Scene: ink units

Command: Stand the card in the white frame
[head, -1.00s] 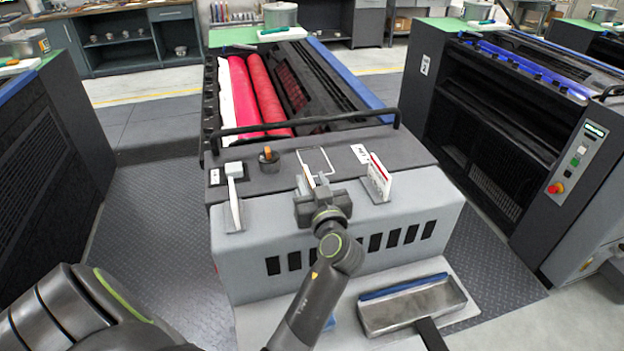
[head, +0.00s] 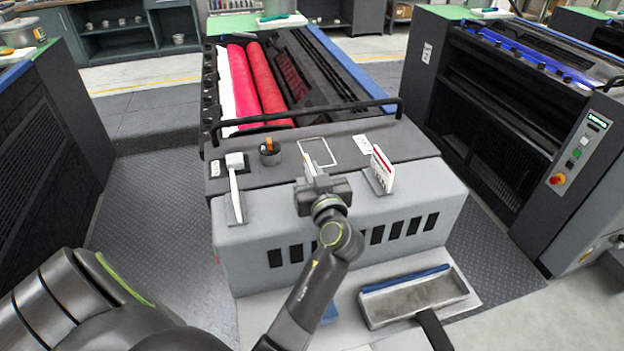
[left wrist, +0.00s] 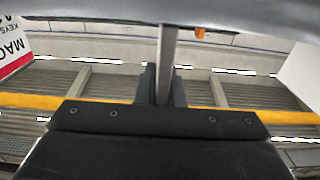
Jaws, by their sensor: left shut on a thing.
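My left gripper (head: 309,177) is shut on a thin pale card (head: 308,161), held upright above the near edge of the machine's top. In the left wrist view the card (left wrist: 166,65) shows edge-on between the two dark fingers; its face is hidden. The white frame (head: 333,163) is a thin white outline on the dark top, just beyond the gripper and card. Whether the card's lower edge touches anything cannot be told. My right gripper is not in view.
A white card with red (head: 381,168) stands in a holder right of the gripper. A black rail (head: 310,119) crosses behind the frame. A grey tray (head: 415,297) lies below.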

